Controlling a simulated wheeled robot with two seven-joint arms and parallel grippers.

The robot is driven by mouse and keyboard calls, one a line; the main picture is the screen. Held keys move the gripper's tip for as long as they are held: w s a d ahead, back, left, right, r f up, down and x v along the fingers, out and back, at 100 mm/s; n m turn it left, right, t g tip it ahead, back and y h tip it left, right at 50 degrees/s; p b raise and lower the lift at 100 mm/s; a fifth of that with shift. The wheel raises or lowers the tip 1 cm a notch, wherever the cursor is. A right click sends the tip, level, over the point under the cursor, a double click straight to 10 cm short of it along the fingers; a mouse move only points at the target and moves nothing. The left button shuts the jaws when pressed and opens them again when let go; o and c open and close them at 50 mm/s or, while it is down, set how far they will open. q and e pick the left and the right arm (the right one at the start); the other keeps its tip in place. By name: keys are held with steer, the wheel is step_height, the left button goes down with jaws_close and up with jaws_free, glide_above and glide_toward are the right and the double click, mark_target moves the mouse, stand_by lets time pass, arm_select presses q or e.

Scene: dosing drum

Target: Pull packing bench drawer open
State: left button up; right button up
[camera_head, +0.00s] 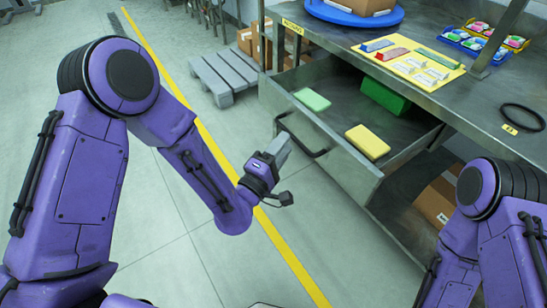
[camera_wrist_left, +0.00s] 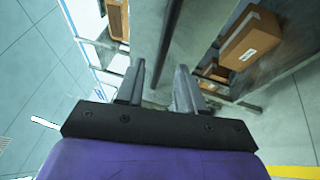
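The packing bench drawer (camera_head: 335,148) stands well out from under the metal bench top (camera_head: 430,100), its inside showing. It holds a light green block (camera_head: 312,99), a dark green block (camera_head: 385,95) and a yellow block (camera_head: 367,142). Its dark bar handle (camera_head: 303,140) is on the front face. My left gripper (camera_head: 282,146) is just beside the handle, outside the drawer front. In the left wrist view its fingers (camera_wrist_left: 158,88) are apart, with a dark bar (camera_wrist_left: 171,40) lined up with the gap; I cannot tell whether they touch it. My right gripper is out of view.
On the bench top are a yellow board (camera_head: 408,64), small trays (camera_head: 490,40), a black ring (camera_head: 522,117) and a blue turntable (camera_head: 355,12) with a carton. Cartons (camera_head: 437,200) sit below. A pallet (camera_head: 224,75) stands behind. The floor left of the drawer is clear.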

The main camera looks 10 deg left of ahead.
arm_select(q)
steer(key=b+v, duration=0.1)
steer(key=v, duration=0.6)
steer(key=shift+s+b, duration=0.2)
steer(key=shift+b, duration=0.2)
steer(key=shift+f, duration=0.1)
